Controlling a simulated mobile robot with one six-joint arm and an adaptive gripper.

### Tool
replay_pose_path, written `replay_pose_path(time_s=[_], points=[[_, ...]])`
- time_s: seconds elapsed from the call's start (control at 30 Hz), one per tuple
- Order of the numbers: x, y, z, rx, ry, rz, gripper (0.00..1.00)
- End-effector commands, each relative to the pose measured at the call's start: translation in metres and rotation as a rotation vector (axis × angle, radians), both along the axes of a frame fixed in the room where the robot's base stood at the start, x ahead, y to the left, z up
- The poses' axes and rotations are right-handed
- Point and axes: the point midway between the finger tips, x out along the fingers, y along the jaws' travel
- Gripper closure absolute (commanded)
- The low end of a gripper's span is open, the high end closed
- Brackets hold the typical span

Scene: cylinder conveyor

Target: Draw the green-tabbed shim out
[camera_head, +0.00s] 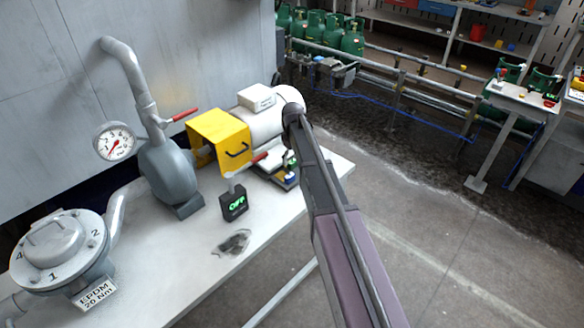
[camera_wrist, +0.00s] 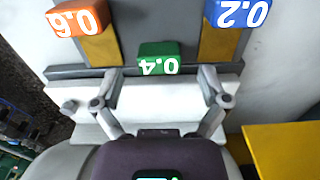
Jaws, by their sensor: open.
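The green-tabbed shim shows in the wrist view as a green block marked 0.4 (camera_wrist: 158,58), upside down, at the middle of a grey edge. My gripper (camera_wrist: 159,76) is open and empty, with one finger on each side of the green tab and a gap to both. I cannot tell whether the fingertips are level with the tab. An orange tab marked 0.6 (camera_wrist: 78,19) is at the upper left and a blue tab marked 0.2 (camera_wrist: 239,13) at the upper right, each on a brassy strip. In the head view, my arm partly hides the small tabs beside the motor (camera_head: 270,125).
Red-handled levers stick out near the guard. The floor right of the bench is clear.

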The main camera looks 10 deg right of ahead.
Motion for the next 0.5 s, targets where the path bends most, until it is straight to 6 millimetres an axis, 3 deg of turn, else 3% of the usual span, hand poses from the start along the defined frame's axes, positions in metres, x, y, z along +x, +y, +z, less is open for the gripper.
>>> replay_pose_path(time_s=[0.2,0.5], points=[[0.0,0.0,-0.018,0.0,0.0,0.0,0.06],[0.0,0.0,-0.024,0.0,0.0,0.0,0.06]])
